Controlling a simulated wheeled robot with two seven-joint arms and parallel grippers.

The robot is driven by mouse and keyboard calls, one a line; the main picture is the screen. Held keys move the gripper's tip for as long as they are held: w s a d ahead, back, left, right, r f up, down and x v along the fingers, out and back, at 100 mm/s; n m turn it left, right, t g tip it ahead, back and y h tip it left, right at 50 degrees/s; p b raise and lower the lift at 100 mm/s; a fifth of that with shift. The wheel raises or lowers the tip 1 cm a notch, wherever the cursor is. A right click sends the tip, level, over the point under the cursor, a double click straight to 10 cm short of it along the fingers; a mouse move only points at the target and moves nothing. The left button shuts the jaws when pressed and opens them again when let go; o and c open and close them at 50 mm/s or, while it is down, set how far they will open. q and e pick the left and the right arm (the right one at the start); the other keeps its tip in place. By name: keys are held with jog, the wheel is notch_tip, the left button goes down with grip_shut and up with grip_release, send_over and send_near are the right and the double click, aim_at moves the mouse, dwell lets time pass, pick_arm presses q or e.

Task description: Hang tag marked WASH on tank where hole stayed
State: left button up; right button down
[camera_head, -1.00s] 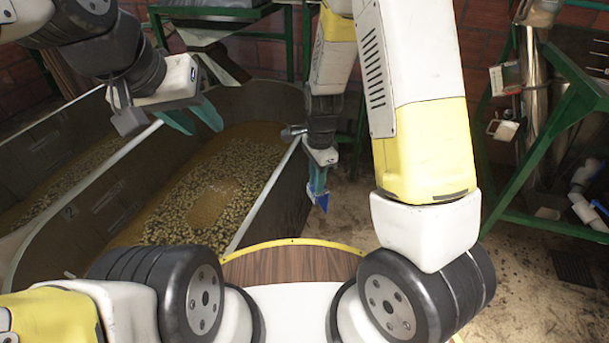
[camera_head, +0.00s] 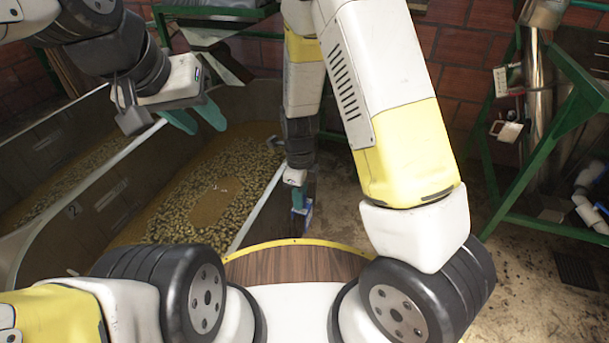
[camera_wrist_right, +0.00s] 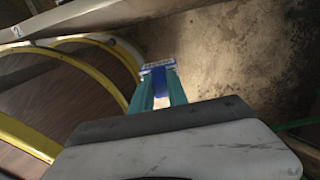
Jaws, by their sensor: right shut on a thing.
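My right gripper (camera_head: 299,200) points down beside the right wall of the tank marked 2. It is shut on a small blue tag (camera_head: 302,218). In the right wrist view the blue tag (camera_wrist_right: 158,72) with a pale edge sits between the teal fingertips (camera_wrist_right: 157,90); its lettering is too small to read. A second tank section (camera_head: 45,155) with beans lies to the left.
A white rim bar (camera_head: 255,208) runs along the tank's right side. A green frame (camera_head: 540,165) with a small pale box and a white mug-like item (camera_head: 508,131) stands at right. White pipe pieces (camera_head: 588,205) lie there. The dirt floor (camera_head: 345,205) between is clear.

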jog(key=shift+w+a, duration=0.8)
jog(key=shift+a, duration=1.2)
jog(key=shift+w+a, duration=0.85)
jog(key=shift+a, duration=1.1)
jog(key=shift+w+a, duration=0.8)
jog(key=shift+a, duration=1.2)
jog(key=shift+a+f, duration=0.15)
jog(key=shift+a, duration=0.05)
jog(key=shift+f, duration=1.8)
jog(key=c, duration=1.2)
grip_release()
